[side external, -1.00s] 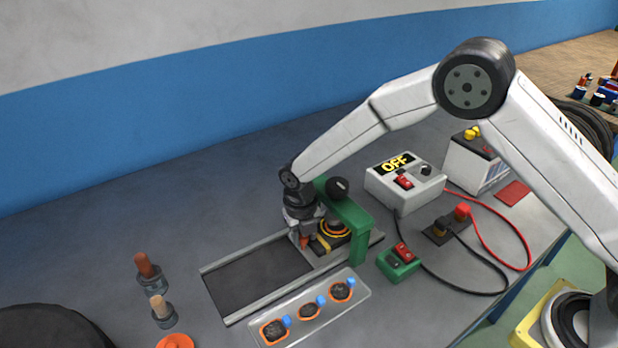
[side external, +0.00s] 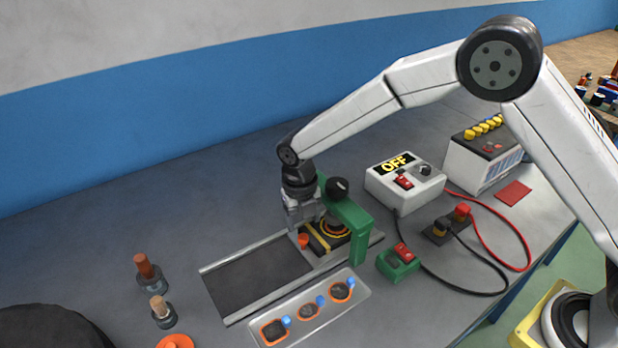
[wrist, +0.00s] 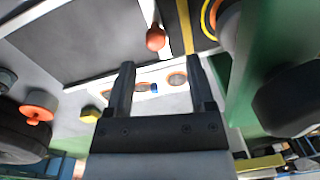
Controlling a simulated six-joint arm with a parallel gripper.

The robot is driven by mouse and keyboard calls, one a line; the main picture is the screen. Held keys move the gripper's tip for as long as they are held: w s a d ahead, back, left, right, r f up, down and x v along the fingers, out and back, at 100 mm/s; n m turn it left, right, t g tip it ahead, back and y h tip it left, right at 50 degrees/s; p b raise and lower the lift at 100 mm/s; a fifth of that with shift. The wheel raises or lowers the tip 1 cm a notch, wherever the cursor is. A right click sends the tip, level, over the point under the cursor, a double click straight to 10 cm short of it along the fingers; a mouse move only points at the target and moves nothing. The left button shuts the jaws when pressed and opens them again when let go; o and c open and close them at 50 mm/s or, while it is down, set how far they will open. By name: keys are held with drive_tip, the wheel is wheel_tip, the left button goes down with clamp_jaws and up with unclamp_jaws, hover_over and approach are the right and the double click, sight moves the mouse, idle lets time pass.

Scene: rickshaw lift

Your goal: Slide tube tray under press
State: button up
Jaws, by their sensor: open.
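The dark tube tray (side external: 318,243) with yellow stripes sits at the right end of the rail track (side external: 258,274), beneath the green press (side external: 347,218). Its orange knob (side external: 303,240) stands at the tray's left side and also shows in the wrist view (wrist: 155,39). A yellow-orange ring (side external: 336,228) shows under the press head. My gripper (side external: 303,222) is open and empty, just above the knob, close to the left side of the press. In the wrist view its two fingers (wrist: 160,64) are apart with nothing between them. The press partly hides the tray's far part.
A grey plate with several orange-rimmed wells (side external: 310,310) lies in front of the track. A control box reading OFF (side external: 404,182), a green switch box (side external: 400,262) and cables lie to the right. Two stamp-like tools (side external: 150,272) stand at left. The track's left part is empty.

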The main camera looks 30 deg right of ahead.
drive_tip(key=shift+r, duration=1.35)
drive_tip(key=shift+w+d+r+m, duration=0.1)
drive_tip(key=shift+r+m, duration=0.5)
drive_tip(key=shift+r, duration=0.1)
drive_tip(key=s+d+r+m+t, duration=0.1)
drive_tip(key=d+r+m, duration=0.1)
drive_tip(key=m, duration=0.2)
drive_tip(key=s+d+r+m, duration=0.2)
drive_tip(key=m, duration=0.2)
drive_tip(key=s+d+r+m+t, duration=0.1)
drive_tip(key=d+r+m, duration=0.1)
drive_tip(key=m, duration=0.3)
drive_tip(key=shift+s+d+t+y, duration=0.2)
drive_tip(key=shift+d+t+y, duration=0.1)
drive_tip(key=shift+d+y, duration=0.15)
drive_tip(key=s+d+f+m, duration=0.1)
drive_tip(key=s+d+m, duration=0.4)
drive_tip(key=s+m, duration=0.3)
drive_tip(key=s+d+f+m, duration=0.2)
drive_tip(key=s+d+m, duration=0.3)
drive_tip(key=m, duration=0.7)
drive_tip(key=s, duration=0.2)
drive_tip(key=shift+s+d+f, duration=0.2)
drive_tip(key=shift+s, duration=0.15)
